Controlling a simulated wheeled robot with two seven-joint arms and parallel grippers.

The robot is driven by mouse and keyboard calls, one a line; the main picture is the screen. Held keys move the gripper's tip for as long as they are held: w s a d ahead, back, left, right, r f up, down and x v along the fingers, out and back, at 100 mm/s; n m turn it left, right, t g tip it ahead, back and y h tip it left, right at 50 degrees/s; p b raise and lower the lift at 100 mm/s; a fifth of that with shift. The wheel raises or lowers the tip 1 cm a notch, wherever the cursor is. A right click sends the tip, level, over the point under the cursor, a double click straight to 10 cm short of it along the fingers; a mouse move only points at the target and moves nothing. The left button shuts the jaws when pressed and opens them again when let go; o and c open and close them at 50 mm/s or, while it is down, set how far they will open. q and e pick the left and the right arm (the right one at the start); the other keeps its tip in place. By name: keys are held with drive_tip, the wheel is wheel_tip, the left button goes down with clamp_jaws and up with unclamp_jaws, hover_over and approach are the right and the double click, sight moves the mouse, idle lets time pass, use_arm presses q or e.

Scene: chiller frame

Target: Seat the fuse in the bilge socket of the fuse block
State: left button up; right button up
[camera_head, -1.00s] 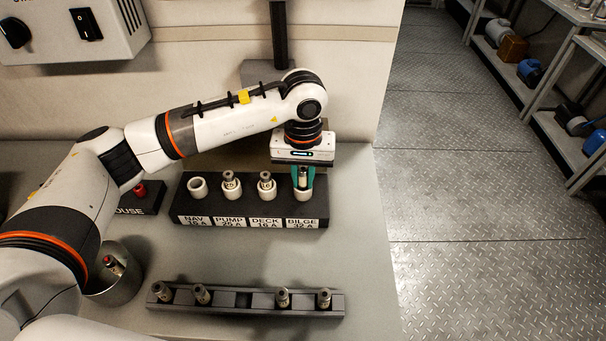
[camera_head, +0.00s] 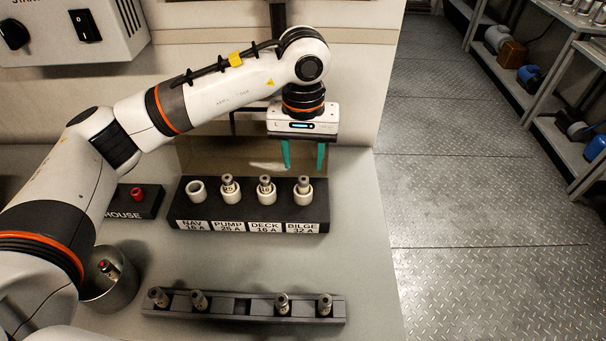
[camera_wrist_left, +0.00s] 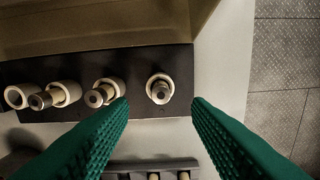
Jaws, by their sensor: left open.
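The black fuse block (camera_head: 250,212) stands on the bench with white ring sockets labelled NAV, PUMP, DECK and BILGE. A metal-capped fuse (camera_head: 304,183) stands upright in the bilge socket (camera_head: 303,197); it also shows in the left wrist view (camera_wrist_left: 160,91). The pump and deck sockets each hold a fuse too, and the nav socket (camera_head: 197,188) is empty. My left gripper (camera_head: 304,168) is open and empty, raised above and behind the bilge socket, apart from the fuse. In the left wrist view its green fingers stand wide apart. My right gripper is not in view.
A dark rack (camera_head: 243,305) with several fuses lies in front of the block. A metal cup (camera_head: 110,287) with a red-marked fuse in it stands at left, near the HOUSE block (camera_head: 141,204). A grey switch box (camera_head: 70,30) is at upper left. The bench between block and rack is clear.

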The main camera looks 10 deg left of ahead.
sight(303, 179)
use_arm(q)
wheel_tip(303, 179, up, 5)
drive_tip(key=shift+r, duration=0.1)
idle(0.5)
